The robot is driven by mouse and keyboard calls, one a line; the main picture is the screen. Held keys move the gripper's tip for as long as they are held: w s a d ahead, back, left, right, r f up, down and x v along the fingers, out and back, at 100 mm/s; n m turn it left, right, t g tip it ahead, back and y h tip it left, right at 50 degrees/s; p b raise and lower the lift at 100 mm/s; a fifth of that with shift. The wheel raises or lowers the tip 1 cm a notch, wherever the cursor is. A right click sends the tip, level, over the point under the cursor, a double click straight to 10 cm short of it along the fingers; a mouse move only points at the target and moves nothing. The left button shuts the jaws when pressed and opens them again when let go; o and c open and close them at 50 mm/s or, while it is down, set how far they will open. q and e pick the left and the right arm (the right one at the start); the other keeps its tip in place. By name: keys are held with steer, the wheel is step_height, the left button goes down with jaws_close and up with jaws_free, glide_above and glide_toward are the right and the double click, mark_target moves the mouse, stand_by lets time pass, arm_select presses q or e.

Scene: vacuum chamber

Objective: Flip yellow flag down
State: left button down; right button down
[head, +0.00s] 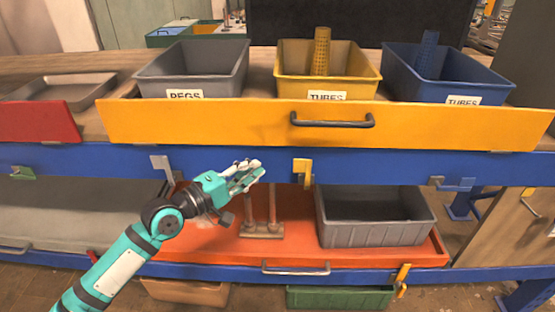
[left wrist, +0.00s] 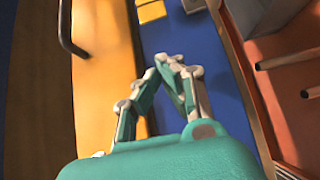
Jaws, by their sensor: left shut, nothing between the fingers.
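A small yellow flag (head: 302,166) sits on the front of the blue beam (head: 380,166), below the middle of the wide yellow drawer. A narrower tan part hangs under it. In the left wrist view the yellow flag (left wrist: 150,11) shows at the top edge, partly cut off. My left gripper (head: 256,170) is in front of the blue beam, a little left of the flag and apart from it. In the left wrist view the left gripper's fingertips (left wrist: 172,64) are together with nothing between them. My right gripper is in neither view.
The yellow drawer (head: 220,122) with a dark handle (head: 332,120) lies above the beam. Below is an orange drawer (head: 300,252) holding a grey bin (head: 375,220). Another yellow flag (head: 402,275) is on the lower blue beam, and a pale flag (head: 160,166) is further left.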

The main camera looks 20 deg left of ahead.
mark_target(302, 172)
arm_select(q)
steer(key=w+d+p, duration=0.1)
steer(key=d, duration=0.1)
steer(key=w+d, duration=0.2)
steer(key=shift+w+d+r+p, duration=0.1)
steer(key=shift+w+d+p, duration=0.05)
steer(key=shift+p, duration=0.2)
steer(key=shift+w+d, duration=0.15)
steer(key=shift+d, duration=0.35)
